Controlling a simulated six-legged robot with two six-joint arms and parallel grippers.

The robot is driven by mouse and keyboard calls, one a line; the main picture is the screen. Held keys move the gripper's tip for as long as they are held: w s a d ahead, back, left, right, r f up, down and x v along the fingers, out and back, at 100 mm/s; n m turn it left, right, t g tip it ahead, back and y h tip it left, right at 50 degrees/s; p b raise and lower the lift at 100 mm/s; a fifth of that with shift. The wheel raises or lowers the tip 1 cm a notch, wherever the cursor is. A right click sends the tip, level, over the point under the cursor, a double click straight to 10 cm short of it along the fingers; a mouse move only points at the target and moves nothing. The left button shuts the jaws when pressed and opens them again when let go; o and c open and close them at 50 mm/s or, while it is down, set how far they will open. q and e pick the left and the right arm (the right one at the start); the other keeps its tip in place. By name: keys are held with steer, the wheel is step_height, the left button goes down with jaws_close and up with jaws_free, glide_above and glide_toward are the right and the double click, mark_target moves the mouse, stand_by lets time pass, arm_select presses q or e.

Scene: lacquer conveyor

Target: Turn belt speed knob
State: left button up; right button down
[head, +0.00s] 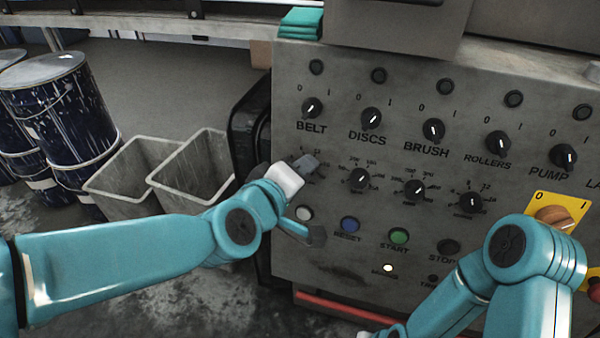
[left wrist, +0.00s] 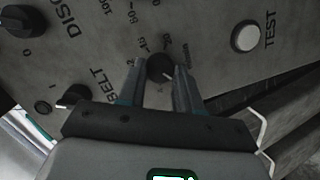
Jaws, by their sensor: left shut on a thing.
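The belt speed knob (left wrist: 160,67) is a small black knob with a white pointer line, below the BELT switch on the grey panel. In the left wrist view it sits between the two fingertips of my left gripper (left wrist: 158,82), which is shut on it. In the head view my left gripper (head: 306,163) is at the panel's left side, just under the BELT label, and hides the knob. My right arm comes in at the lower right and runs down to the bottom edge; its gripper fingers are out of the picture.
The BELT switch (head: 312,108) is just above my left gripper. A blue RESET button (head: 350,225) and green START button (head: 398,236) are below right. A yellow-plated switch (head: 556,212) is near my right arm. Grey bins (head: 135,165) and dark drums (head: 60,120) stand at left.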

arm_select(q)
steer(key=shift+w+r, duration=0.1)
steer(key=o, duration=1)
steer(key=shift+p+v, duration=2.1)
steer(key=shift+v, duration=6.05)
arm_select(e)
steer(key=shift+g, duration=0.6)
steer(key=shift+s+a+r, duration=0.15)
steer(key=shift+s+r, duration=0.6)
steer(key=shift+r, duration=0.3)
steer(key=shift+s+a+r, duration=0.15)
steer(key=shift+s+r, duration=0.6)
steer(key=shift+r, duration=0.25)
